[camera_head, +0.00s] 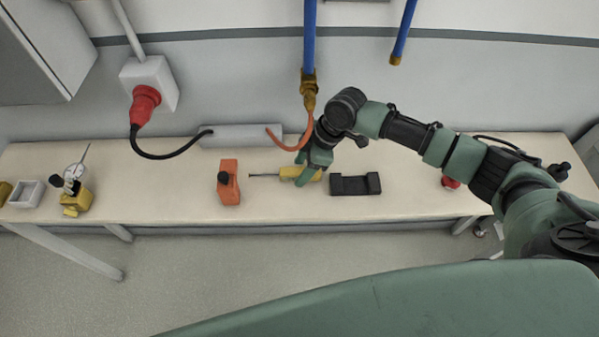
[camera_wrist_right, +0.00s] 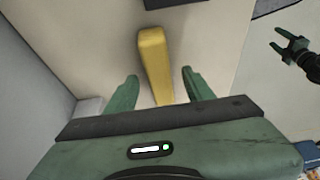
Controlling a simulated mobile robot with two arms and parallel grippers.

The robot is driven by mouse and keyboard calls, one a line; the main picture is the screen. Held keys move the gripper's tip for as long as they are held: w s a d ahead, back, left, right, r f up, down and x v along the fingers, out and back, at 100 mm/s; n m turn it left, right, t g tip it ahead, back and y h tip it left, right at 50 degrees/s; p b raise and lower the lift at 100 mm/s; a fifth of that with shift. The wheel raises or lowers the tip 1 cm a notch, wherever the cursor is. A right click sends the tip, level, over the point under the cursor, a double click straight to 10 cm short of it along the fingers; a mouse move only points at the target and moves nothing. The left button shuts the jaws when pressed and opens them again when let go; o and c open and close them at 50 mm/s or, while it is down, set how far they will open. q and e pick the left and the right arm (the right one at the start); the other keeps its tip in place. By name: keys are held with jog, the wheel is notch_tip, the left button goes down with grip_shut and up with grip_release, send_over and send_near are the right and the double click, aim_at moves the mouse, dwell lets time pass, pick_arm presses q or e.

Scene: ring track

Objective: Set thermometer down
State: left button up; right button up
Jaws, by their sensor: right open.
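The thermometer (camera_head: 290,173) lies on the bench, with a yellow body and a thin dark probe pointing left. My right gripper (camera_head: 308,172) is over the right part of its body and partly hides it. In the right wrist view, the yellow body (camera_wrist_right: 155,60) lies between the two green fingers of my right gripper (camera_wrist_right: 160,82), with a gap on each side. The fingers are open. My left gripper (camera_wrist_right: 284,47) shows at the right of the wrist view, its fingers apart and empty. It is not in the head view.
An orange device (camera_head: 229,182) stands left of the probe tip and a black cradle (camera_head: 355,184) to the right. Behind are a grey box (camera_head: 240,136) with cables and a blue pipe (camera_head: 309,40). A yellow gauge (camera_head: 76,198) stands far left. Bench is clear between gauge and orange device.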

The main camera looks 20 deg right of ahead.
jog(key=shift+f, duration=0.25)
dwell(0.3)
grip_shut()
jog(key=shift+r, duration=0.1)
